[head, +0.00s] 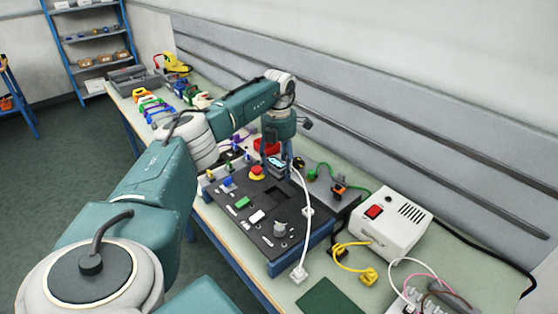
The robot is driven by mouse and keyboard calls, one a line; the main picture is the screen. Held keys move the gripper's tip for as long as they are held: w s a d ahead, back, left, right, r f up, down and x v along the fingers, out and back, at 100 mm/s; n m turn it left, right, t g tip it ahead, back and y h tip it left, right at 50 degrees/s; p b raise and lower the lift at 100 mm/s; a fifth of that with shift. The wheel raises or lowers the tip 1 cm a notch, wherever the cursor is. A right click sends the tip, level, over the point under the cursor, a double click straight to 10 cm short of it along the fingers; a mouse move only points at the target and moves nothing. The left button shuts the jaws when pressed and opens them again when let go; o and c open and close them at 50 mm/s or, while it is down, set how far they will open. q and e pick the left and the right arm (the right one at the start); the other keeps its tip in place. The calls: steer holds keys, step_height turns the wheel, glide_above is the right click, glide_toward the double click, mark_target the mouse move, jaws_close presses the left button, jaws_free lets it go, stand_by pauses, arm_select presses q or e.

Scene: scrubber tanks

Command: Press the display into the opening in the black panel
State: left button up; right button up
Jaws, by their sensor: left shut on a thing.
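The black panel (238,215) lies on a blue-edged base on the workbench, with several buttons, switches and a dial on its face. A dark rectangular opening (279,197) is near the middle of the panel. My left gripper (277,163) reaches down from above, just beyond the opening. It is shut on the display (278,169), a small dark block with a pale face, and holds it apart from the opening. The fingers partly hide the display. My right gripper is not in view.
A white box (393,223) with a red switch stands right of the panel. A white cable (305,225) runs across the panel to a plug. Yellow and green cables lie nearby. Several coloured parts and a grey crate (134,78) fill the far bench.

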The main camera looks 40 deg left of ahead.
arm_select(q)
steer(key=shift+f+b, duration=2.65)
steer(key=shift+f, duration=2.45)
steer(key=shift+r, duration=0.1)
steer(key=shift+f, duration=0.2)
